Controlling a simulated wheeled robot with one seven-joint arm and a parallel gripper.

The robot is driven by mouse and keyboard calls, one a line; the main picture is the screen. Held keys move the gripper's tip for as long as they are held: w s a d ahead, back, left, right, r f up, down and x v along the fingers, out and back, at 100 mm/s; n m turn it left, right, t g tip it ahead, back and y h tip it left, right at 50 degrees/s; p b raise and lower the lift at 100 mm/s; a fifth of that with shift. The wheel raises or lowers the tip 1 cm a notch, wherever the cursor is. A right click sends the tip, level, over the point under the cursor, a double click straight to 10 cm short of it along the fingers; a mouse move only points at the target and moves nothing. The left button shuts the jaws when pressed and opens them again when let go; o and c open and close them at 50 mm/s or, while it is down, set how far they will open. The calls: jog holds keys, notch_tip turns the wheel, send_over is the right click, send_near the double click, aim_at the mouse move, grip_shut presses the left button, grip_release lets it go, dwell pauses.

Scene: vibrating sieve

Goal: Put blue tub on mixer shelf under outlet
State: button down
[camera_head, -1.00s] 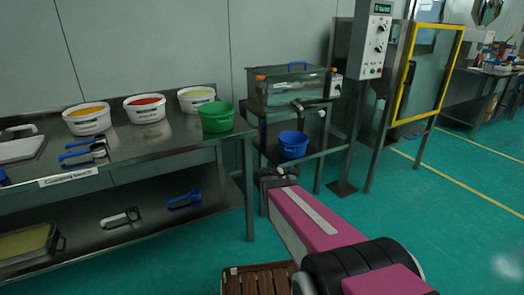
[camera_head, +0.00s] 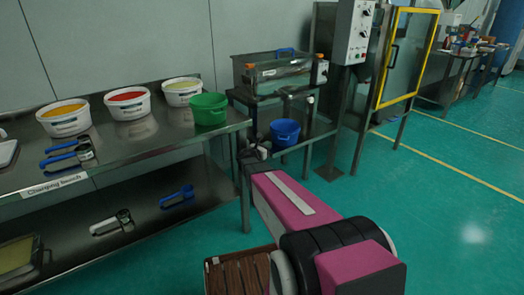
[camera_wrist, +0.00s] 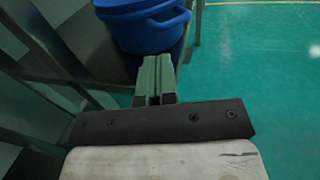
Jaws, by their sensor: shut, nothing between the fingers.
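The blue tub (camera_head: 285,132) stands upright on the lower shelf of the mixer frame (camera_head: 318,132), below the metal mixer box (camera_head: 282,72) and its outlet. In the wrist view the blue tub (camera_wrist: 150,28) is at the top, just beyond the fingertips; part of it is cut off by the frame edge. My gripper (camera_wrist: 157,62) has green fingers pressed together with nothing between them. In the head view my gripper (camera_head: 257,152) is small and dark, in front and to the left of the tub. I cannot tell whether it touches the tub.
A metal bench (camera_head: 165,138) on the left carries a green tub (camera_head: 208,109) and white buckets with yellow, red and pale contents. Scoops lie on it and on its lower shelf. A control box (camera_head: 354,30) and yellow-framed door (camera_head: 433,60) stand right. Green floor is clear at right.

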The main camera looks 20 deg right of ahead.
jog(key=shift+x, duration=3.05)
jog(key=x, duration=1.2)
jog(key=shift+w+d, duration=0.25)
jog(key=shift+d, duration=0.1)
jog(key=v, duration=1.4)
jog(key=shift+s, duration=0.1)
